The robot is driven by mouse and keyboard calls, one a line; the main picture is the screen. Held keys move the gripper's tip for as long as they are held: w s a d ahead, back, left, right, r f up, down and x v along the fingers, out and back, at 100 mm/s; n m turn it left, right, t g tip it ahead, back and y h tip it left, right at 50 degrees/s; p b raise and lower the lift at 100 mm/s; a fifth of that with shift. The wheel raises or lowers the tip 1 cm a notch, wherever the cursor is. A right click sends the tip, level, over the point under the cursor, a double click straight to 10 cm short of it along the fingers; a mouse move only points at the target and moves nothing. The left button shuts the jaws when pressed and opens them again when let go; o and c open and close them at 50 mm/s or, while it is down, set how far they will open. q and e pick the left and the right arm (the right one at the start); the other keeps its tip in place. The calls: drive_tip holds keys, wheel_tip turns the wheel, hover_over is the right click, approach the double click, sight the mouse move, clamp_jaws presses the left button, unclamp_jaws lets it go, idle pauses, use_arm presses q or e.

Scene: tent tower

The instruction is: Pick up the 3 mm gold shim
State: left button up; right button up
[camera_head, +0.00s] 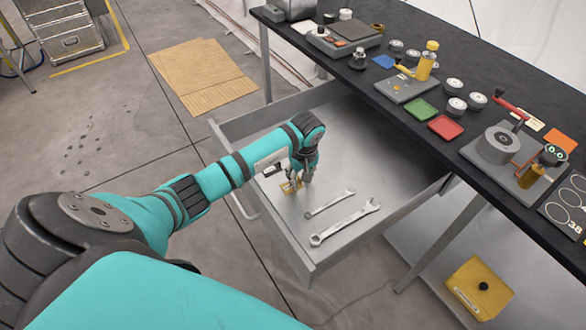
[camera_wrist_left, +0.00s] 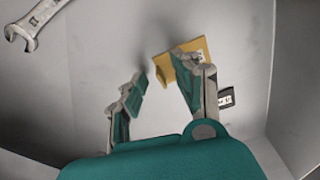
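The gold shim (camera_wrist_left: 200,46) lies in the open metal drawer (camera_head: 236,127). It is a small yellow-gold piece with a pale label, and I cannot read its thickness. It also shows in the head view (camera_head: 289,187), partly covered by my left gripper (camera_head: 298,180). In the left wrist view my left gripper (camera_wrist_left: 158,70) has its fingers spread apart. The right-hand finger overlaps the shim in the picture, and I cannot tell whether it touches. The left-hand finger is clear of it. My right gripper is not in view.
Two wrenches (camera_head: 345,222) lie in the drawer to the right of the gripper. A small black labelled piece (camera_wrist_left: 227,98) lies near the drawer wall. The black workbench (camera_head: 376,92) above holds several trays, discs and fixtures. A yellow box (camera_head: 478,288) sits below it.

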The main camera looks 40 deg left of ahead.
use_arm(q)
clamp_jaws()
drive_tip(key=shift+r, duration=0.1)
